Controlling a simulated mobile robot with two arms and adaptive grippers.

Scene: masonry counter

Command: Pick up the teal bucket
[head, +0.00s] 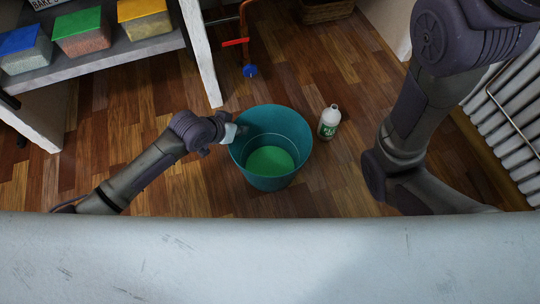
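The teal bucket (292,124) stands upright on the wooden floor beyond the counter edge, its open top facing me. Its inside bottom shows bright green. My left arm reaches in from the left, and my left gripper (238,132) is at the bucket's left rim. The gripper is small and dark against the bucket wall, so I cannot tell whether its fingers are open or closed on the rim. My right arm is at the right side, bent downward; its gripper is hidden behind the counter edge.
A white bottle (329,122) with a green label stands just right of the bucket. A pale counter (270,262) fills the foreground. A shelf (110,50) with colored-lid bins is upper left. A red-handled pipe valve (236,42) and radiator (510,110) stand farther off.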

